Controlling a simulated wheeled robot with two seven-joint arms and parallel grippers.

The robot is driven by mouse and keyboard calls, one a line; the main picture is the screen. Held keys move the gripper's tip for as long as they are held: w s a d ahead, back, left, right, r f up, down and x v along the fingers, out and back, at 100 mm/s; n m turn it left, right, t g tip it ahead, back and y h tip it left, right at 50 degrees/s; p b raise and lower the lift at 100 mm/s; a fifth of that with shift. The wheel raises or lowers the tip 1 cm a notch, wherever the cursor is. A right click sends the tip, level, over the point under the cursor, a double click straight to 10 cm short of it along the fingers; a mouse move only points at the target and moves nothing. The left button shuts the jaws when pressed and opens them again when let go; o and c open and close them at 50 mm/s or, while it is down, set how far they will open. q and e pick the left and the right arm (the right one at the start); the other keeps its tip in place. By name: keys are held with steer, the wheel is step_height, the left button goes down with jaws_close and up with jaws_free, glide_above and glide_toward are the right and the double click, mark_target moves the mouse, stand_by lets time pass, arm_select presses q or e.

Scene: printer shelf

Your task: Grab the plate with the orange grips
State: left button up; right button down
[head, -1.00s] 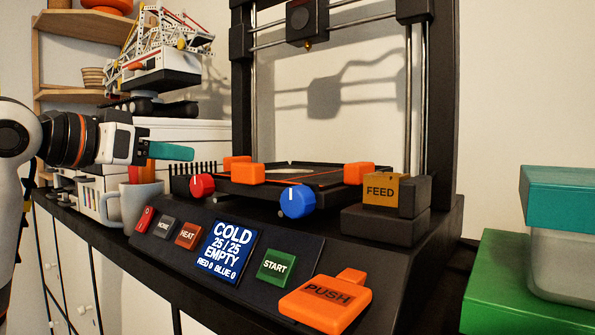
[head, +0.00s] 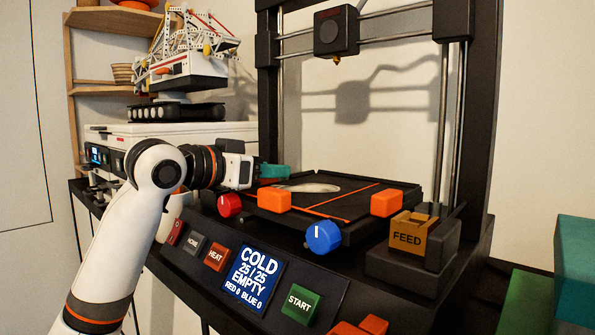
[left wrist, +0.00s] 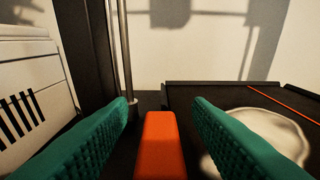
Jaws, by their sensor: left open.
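The black plate (head: 335,205) lies flat on the printer bed, with a thin orange line across it and a pale, glossy round patch (head: 312,187) on top. Two orange grips stand at its front left (head: 274,200) and right (head: 386,202). My left gripper (head: 273,171) is at the plate's left edge. In the left wrist view its two teal fingers are spread open, with an orange grip (left wrist: 160,145) showing between them, apart from both fingers. The plate's left edge is partly hidden by the gripper in the head view. My right gripper is not in view.
The printer frame's post (head: 268,90) rises just behind my left gripper. Red (head: 230,206) and blue (head: 323,237) knobs sit in front of the plate. A FEED block (head: 408,235) stands at right. A white machine (head: 150,130) stands behind my left arm.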

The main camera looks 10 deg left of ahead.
arm_select(q)
steer(key=shift+x, duration=0.95)
steer(key=shift+s, duration=0.1)
jaws_close()
steer(key=shift+r, duration=0.15)
